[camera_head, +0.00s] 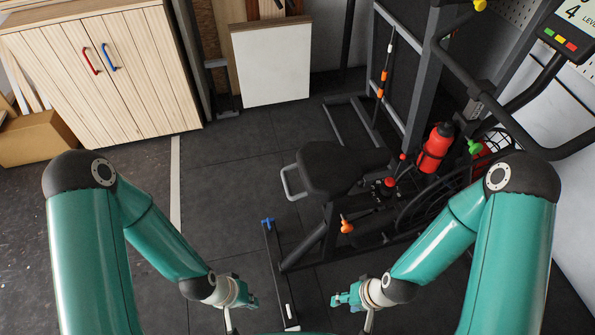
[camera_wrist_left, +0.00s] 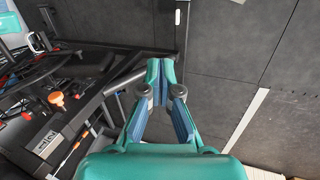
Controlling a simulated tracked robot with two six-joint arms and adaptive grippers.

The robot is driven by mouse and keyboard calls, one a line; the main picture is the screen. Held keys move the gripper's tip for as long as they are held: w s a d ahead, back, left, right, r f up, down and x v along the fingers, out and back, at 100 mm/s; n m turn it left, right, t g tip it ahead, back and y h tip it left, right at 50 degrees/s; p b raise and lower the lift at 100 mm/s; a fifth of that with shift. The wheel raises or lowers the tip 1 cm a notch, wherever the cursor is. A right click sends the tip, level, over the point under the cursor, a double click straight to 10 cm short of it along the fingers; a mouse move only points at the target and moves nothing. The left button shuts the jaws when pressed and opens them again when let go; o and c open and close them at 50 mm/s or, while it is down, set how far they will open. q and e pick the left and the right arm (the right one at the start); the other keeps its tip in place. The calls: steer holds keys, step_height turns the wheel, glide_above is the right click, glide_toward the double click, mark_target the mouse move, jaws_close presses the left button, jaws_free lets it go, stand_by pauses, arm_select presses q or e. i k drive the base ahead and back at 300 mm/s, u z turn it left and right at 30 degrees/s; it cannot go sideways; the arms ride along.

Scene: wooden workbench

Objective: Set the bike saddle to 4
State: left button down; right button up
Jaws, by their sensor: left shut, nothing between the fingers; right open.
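The exercise bike's black saddle (camera_head: 345,168) is in the middle of the head view, with a silver loop handle (camera_head: 291,183) at its left end. An orange knob (camera_head: 346,226) sits low on the frame below the saddle. An orange knob also shows at the left of the left wrist view (camera_wrist_left: 56,98). No saddle scale is readable. My left gripper (camera_head: 252,301) is low, nearer than the bike and apart from the saddle; its fingers are together and empty in the left wrist view (camera_wrist_left: 160,68). My right gripper (camera_head: 337,299) is open, also low, and clear of the saddle.
The bike console (camera_head: 572,28) at top right reads 4 LEVEL. A red bottle (camera_head: 436,148) is on the bike frame. A wooden cabinet (camera_head: 105,75), white panel (camera_head: 272,62) and cardboard box (camera_head: 35,140) stand behind. Dark floor left of the saddle is clear.

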mark_target(328, 170)
steer(key=u, duration=0.1)
steer(key=k, duration=0.5)
steer(key=z, duration=1.3)
steer(key=i, duration=0.1)
steer(key=u, duration=2.6)
steer(key=k, duration=1.05)
steer(key=z, duration=0.8)
steer(key=i, duration=1)
steer(key=u, duration=0.05)
